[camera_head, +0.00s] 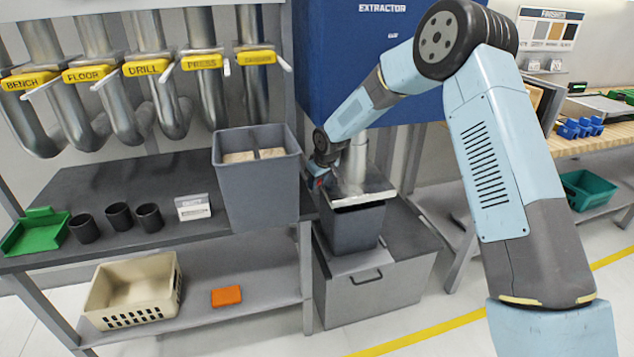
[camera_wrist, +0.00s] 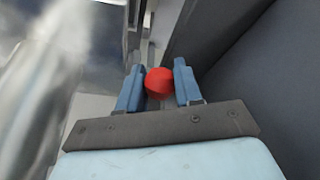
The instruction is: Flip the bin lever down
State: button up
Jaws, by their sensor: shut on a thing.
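The bin lever ends in a round red knob (camera_wrist: 159,81), seen in the wrist view. My gripper (camera_wrist: 159,84) has its two blue fingers closed on either side of this knob. In the head view my gripper (camera_head: 321,179) is at the left side of the small grey bin (camera_head: 355,229) under the blue extractor. A metal lid (camera_head: 362,190) with a pipe rising from it covers that bin. The lever's arm is mostly hidden in the head view, so its angle cannot be told.
A large two-part grey bin (camera_head: 257,190) stands close left of my gripper on the dark shelf (camera_head: 110,180). The blue extractor (camera_head: 345,80) hangs behind. Labelled pipes with yellow gates (camera_head: 147,67) line the back left. A grey cabinet (camera_head: 390,275) supports the small bin.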

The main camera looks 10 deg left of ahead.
grip_shut()
jog(key=shift+s+d+f, duration=0.2)
jog(key=shift+s+f, duration=0.4)
jog(key=shift+f, duration=0.3)
jog(key=o, duration=1)
grip_release()
jog(key=shift+w, duration=0.1)
jog(key=shift+c, duration=0.2)
jog(key=shift+r, duration=0.1)
jog(key=v, duration=1.3)
jog(key=shift+r, duration=0.2)
jog(key=shift+d, duration=0.15)
jog(key=shift+c, duration=0.4)
